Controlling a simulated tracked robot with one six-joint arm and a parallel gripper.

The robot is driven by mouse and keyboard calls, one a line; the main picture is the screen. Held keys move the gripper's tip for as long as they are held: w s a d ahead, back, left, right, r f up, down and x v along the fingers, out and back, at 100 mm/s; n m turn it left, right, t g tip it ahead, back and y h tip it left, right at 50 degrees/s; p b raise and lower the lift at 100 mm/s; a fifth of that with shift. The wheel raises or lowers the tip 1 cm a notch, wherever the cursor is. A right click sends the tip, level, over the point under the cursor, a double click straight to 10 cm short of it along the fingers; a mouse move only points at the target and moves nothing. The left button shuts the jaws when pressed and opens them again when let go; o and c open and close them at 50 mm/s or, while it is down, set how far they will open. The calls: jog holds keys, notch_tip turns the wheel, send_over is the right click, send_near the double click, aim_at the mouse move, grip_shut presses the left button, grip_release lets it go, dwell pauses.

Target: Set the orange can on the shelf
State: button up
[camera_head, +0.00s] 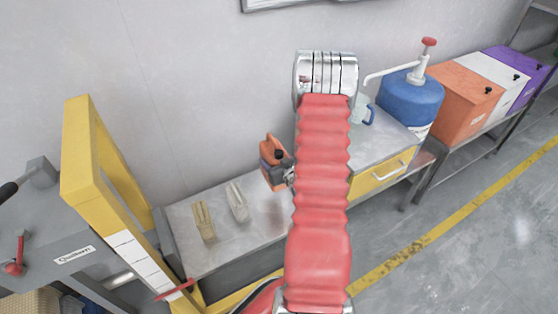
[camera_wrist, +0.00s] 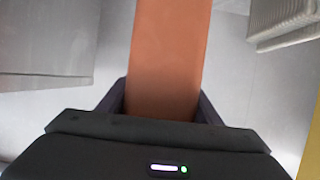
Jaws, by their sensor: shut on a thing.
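The orange can (camera_head: 270,144) is upright in the head view, left of my red arm. My gripper (camera_head: 276,157) is shut on it, with dark fingers across its middle. In the wrist view, the orange can (camera_wrist: 168,55) fills the space between the two dark fingers of my gripper (camera_wrist: 160,103). A low grey metal shelf (camera_head: 190,253) runs along the wall below and left of the can. The can overlaps its back right part in the picture; I cannot tell whether they touch.
A tan block (camera_head: 203,222) and a whitish block (camera_head: 237,202) lie on the shelf. A yellow frame (camera_head: 82,150) stands at its left end. A yellow-fronted drawer unit (camera_head: 380,172), blue jug (camera_head: 410,98) and orange box (camera_head: 462,100) are right. Shelf space in front of the blocks is clear.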

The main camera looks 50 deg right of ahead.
jog(key=w+a+r+n+y, duration=0.1)
jog(key=w+a+r, duration=0.5)
jog(key=w+a, duration=0.25)
jog(key=w+a+r+n+y, duration=0.1)
jog(key=a+r, duration=0.4)
jog(key=a, duration=0.5)
jog(key=w+a+r+n+y, duration=0.1)
jog(key=a+r, duration=0.4)
jog(key=a, duration=0.5)
jog(key=w+a+r+n+t+y, duration=0.1)
jog(key=a+r, duration=0.4)
jog(key=a, duration=0.6)
jog(key=shift+w+y, duration=0.5)
jog(key=shift+w, duration=0.45)
jog(key=shift+s+r, duration=0.1)
